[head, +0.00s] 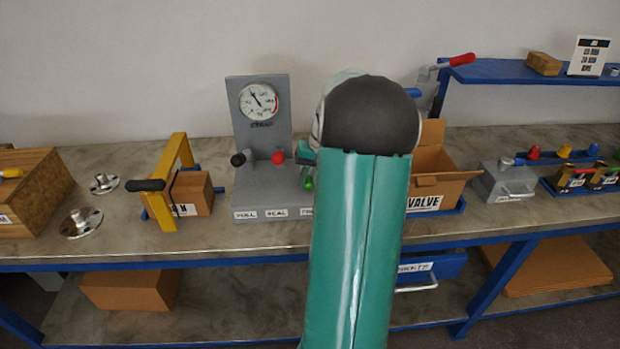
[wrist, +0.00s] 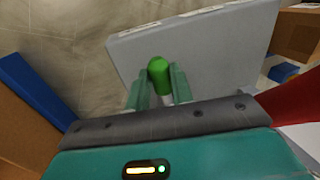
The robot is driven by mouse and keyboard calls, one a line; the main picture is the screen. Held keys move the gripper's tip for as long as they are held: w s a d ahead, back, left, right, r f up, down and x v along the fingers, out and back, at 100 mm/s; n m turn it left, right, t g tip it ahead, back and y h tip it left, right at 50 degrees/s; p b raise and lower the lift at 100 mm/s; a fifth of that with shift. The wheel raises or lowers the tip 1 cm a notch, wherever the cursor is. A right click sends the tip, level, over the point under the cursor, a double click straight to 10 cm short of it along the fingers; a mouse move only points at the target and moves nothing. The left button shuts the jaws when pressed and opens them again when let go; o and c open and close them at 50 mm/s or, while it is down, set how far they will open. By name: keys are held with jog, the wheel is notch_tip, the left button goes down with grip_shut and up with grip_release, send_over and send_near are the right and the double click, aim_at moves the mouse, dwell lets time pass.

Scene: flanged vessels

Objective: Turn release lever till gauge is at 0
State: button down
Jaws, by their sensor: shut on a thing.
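The grey gauge stand (head: 244,135) is on the bench, left of my arm in the head view. Its round white gauge (head: 258,101) has a dark needle pointing up and left; the numbers are too small to read surely. A green-tipped lever (head: 308,184) is at the stand's right side, partly hidden by my arm. My gripper (head: 305,160) reaches down to it. In the wrist view the green knob (wrist: 158,68) sits between the two fingers of my gripper (wrist: 159,88), which are shut on it. The lever's shaft is hidden.
The stand also has a black knob (head: 238,159) and a red knob (head: 278,158) close to my gripper. A yellow frame with a black grip (head: 178,175) stands to the left. An open cardboard box (head: 436,182) is right of my arm.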

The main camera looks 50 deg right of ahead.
jog(key=shift+d, duration=0.1)
jog(key=d+n, duration=0.1)
jog(key=n, duration=0.1)
jog(key=s+d+n, duration=0.1)
jog(key=n, duration=0.1)
jog(key=shift+s+g+y, duration=0.1)
jog(key=shift+g+y, duration=0.2)
jog(key=shift+g, duration=0.1)
jog(key=d+n, duration=0.1)
jog(key=n, duration=0.2)
jog(key=shift+s+d+n+g, duration=0.2)
jog(key=shift+d+n+g, duration=0.1)
jog(key=shift+d+g, duration=0.1)
jog(key=shift+w+d+r+n+g, duration=0.15)
jog(key=shift+d+n+g, duration=0.35)
jog(key=shift+n, duration=0.75)
jog(key=shift+w+d+f+n+g, duration=0.1)
jog(key=shift+w+d+n+g, duration=0.05)
jog(key=shift+d+n, duration=0.9)
jog(key=shift+w+d+r+n+g, duration=0.15)
jog(key=shift+d+n+g, duration=0.25)
jog(key=shift+n, duration=1)
jog(key=shift+f, duration=0.1)
jog(key=c, duration=1.2)
grip_release()
jog(key=v, duration=1.3)
jog(key=shift+r, duration=0.35)
